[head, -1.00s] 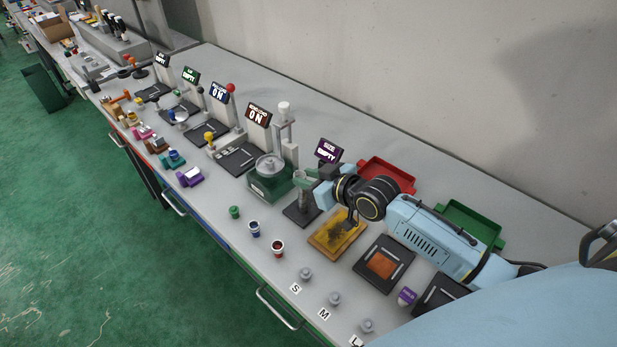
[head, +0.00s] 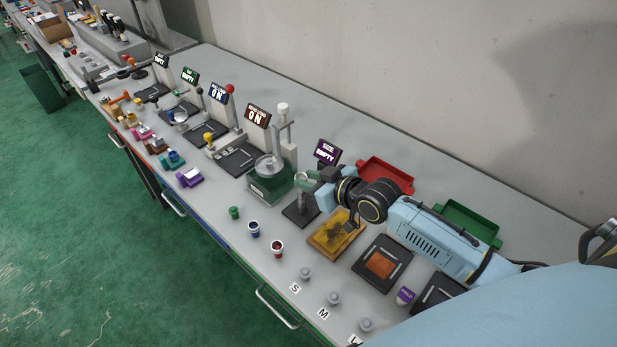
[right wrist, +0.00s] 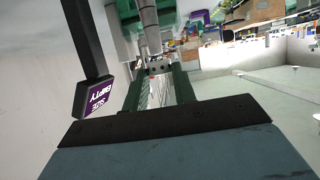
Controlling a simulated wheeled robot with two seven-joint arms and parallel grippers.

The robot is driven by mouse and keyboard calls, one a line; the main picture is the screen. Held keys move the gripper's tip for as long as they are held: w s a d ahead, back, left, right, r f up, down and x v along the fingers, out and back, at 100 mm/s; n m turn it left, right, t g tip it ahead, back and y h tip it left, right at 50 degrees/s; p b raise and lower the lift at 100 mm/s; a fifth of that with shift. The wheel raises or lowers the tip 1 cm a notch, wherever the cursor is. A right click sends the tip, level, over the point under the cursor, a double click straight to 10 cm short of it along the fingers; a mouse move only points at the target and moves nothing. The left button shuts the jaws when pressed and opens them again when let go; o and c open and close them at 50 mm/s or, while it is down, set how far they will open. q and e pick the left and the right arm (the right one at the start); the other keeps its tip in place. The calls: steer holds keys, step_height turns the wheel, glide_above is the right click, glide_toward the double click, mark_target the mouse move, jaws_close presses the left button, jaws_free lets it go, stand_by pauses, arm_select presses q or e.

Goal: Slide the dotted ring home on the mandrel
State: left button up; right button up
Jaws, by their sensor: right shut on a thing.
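My right gripper (head: 306,182) reaches in from the right, at the upper part of the mandrel (head: 301,201). The mandrel is a grey post on a black base beside the purple sign. The gripper is shut on a small pale metallic ring (head: 301,176). In the right wrist view the ring (right wrist: 158,68), with dark dots on its edge, shows between the green fingers. It is at the mandrel's top in the head view; I cannot tell whether it is around the post or just above it. My left gripper is not in view.
The purple sign (head: 327,151) reads SIZE EMPTY. A green machine with a grey top (head: 268,183) stands close left of the mandrel. A yellow-brown tray (head: 323,241) lies in front, and red (head: 388,170) and green (head: 470,222) trays lie behind the arm.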

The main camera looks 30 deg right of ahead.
stand_by(0.8)
steer(key=shift+f+b, duration=1.05)
steer(key=shift+f, duration=1)
steer(key=o, duration=1.5)
steer(key=shift+r, duration=0.15)
step_height(320, 180, up, 6)
steer(key=p, duration=0.6)
steer(key=shift+f, duration=0.2)
